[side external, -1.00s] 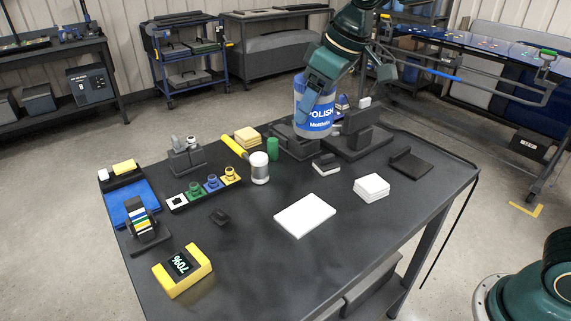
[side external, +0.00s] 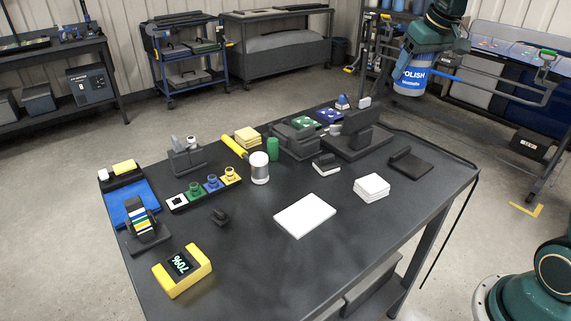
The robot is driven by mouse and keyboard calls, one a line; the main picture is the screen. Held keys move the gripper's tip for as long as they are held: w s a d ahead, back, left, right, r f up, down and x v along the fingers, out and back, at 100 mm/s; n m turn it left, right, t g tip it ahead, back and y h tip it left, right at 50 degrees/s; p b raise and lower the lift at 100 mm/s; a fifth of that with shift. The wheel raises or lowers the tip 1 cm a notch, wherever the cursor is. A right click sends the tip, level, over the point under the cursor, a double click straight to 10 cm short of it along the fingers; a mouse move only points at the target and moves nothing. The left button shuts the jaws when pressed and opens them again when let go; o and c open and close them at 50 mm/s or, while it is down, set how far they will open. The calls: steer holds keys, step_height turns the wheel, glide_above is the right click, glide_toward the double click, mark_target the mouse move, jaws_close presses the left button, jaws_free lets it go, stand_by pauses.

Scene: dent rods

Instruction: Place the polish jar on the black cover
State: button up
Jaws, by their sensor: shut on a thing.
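The polish jar (side external: 409,86), blue and white with a "POLISH" label, is at the upper right. My gripper (side external: 408,70) is shut on it and holds it upright, high up and past the table's far right edge in the picture. The arm and fingers partly cover the jar's top. A flat black piece with a raised bar (side external: 411,165) lies at the right end of the table; it may be the black cover, but I cannot tell for sure. Nothing rests on it.
The dark table (side external: 250,250) holds a white pad (side external: 305,215), a stack of white pads (side external: 371,187), black fixtures (side external: 355,130), a white-grey jar (side external: 259,170) and a yellow display box (side external: 182,271). A blue-railed cart (side external: 500,85) stands behind at right.

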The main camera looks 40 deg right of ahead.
steer(key=s+d+m, duration=0.1)
steer(key=s+d, duration=0.2)
steer(key=d, duration=0.3)
steer(key=shift+r+m+h, duration=0.25)
steer(key=shift+m+h, duration=0.05)
steer(key=shift+m, duration=0.1)
step_height(320, 180, down, 16)
steer(key=shift+r, duration=0.15)
steer(key=shift+f, duration=2.15)
steer(key=shift+f, duration=0.15)
steer(key=o, duration=1.3)
